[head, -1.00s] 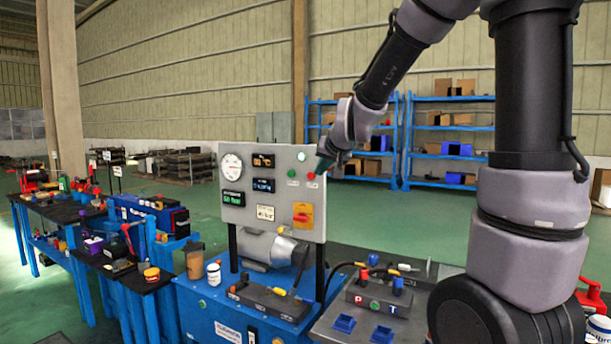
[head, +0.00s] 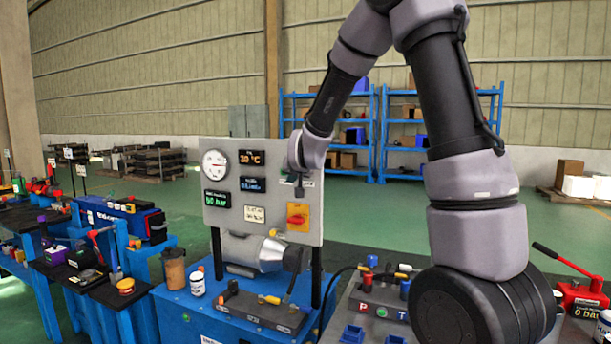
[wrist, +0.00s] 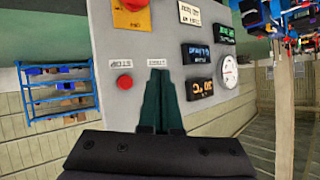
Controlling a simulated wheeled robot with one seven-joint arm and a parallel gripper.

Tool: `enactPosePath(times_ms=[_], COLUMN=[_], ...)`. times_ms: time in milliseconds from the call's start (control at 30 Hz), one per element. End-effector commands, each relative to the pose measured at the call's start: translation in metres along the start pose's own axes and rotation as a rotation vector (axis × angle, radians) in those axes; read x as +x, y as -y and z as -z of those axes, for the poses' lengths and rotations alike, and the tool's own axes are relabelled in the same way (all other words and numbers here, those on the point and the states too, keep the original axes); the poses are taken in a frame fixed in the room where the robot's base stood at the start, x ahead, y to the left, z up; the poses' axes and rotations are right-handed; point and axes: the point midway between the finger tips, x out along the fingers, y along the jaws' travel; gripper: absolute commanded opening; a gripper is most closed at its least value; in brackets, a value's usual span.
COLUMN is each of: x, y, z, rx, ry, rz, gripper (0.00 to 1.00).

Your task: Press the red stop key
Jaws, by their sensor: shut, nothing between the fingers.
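The red stop key (wrist: 124,81) is a round red button on the grey control panel (wrist: 110,40), which appears upside down in the wrist view. A small label plate sits by it. My gripper (wrist: 157,75) is shut and empty, its dark green fingers pointing at the panel. In the wrist view the fingertips lie to the right of the red key, over the place by the second label plate, hiding what is there. In the head view my gripper (head: 299,188) is before the upper right of the panel (head: 230,148); the red key is hidden there. I cannot tell whether the fingertips touch the panel.
A red and yellow rotary switch (head: 299,217) sits below the gripper on the panel. A dial gauge (head: 215,164) and lit displays are to the left. A blue bench unit (head: 180,315) with a motor stands below. Blue shelves (head: 378,140) are far behind.

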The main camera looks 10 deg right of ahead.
Motion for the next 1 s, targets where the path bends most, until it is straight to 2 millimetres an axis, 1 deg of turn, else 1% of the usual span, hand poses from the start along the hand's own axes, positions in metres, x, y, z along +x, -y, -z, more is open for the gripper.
enactPosePath(times_ms=[133, 233, 500, 700, 833, 1000], x=[0.004, 0.010, 0.037, 0.053, 0.059, 0.061], y=[-0.003, -0.008, -0.028, -0.039, -0.043, -0.045], z=[0.003, 0.007, 0.027, 0.038, 0.043, 0.045], rx=[0.001, 0.001, 0.002, 0.002, 0.001, 0.000], ry=[0.000, 0.000, 0.000, 0.001, 0.000, 0.001], rz=[-0.002, -0.002, -0.003, -0.001, 0.000, 0.000], gripper=[0.00, 0.00, 0.00, 0.00, 0.00, 0.00])
